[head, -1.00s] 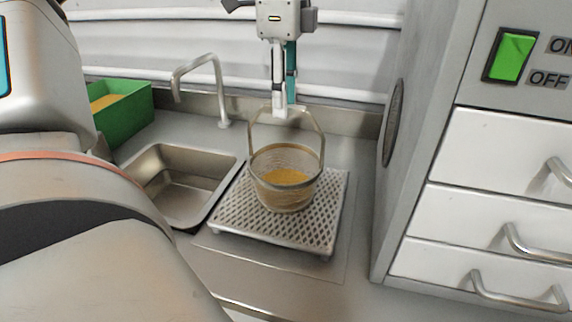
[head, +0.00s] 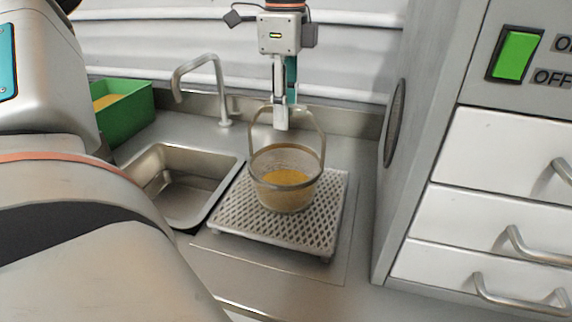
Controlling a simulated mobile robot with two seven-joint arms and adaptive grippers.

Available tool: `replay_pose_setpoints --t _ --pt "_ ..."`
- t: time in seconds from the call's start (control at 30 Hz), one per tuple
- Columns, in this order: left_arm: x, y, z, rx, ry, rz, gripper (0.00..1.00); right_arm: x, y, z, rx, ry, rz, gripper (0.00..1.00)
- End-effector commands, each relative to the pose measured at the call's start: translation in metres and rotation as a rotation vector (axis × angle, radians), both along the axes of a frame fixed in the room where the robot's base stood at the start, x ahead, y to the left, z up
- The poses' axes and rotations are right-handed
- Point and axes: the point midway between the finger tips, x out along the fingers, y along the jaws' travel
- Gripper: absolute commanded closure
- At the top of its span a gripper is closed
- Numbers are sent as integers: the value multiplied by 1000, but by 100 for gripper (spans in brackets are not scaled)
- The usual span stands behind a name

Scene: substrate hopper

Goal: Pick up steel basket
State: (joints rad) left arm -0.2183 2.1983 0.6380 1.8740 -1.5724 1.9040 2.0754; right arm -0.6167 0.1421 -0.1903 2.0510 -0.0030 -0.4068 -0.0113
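The steel basket (head: 287,162) stands upright on a perforated metal rack (head: 235,211), with yellow-orange granules inside and its arched handle raised. My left gripper (head: 285,117) points down from above at the top of the handle. One pale finger is in front of the handle and reaches below its top. The other, teal-backed finger is farther back, and the two look spread apart. Whether either touches the handle cannot be seen. My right gripper is not in view.
A sink (head: 184,184) with a tap (head: 217,80) is left of the rack. A green bin (head: 125,113) with yellow contents is behind it. A grey cabinet with drawers (head: 490,220) and a green switch (head: 516,55) closely bounds the right side.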

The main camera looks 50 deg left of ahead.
Motion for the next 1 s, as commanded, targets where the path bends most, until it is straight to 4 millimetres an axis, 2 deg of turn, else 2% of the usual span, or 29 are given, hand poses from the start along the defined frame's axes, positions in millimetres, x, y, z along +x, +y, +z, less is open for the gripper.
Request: replay_pose_setpoints --t 0.87,0.9,1.0 --pt "0 0 -3 0 0 0 68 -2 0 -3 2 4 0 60" --pt "0 0 -3 0 0 0 78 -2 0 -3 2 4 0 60" --pt "0 0 -3 0 0 0 100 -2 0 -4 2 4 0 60"
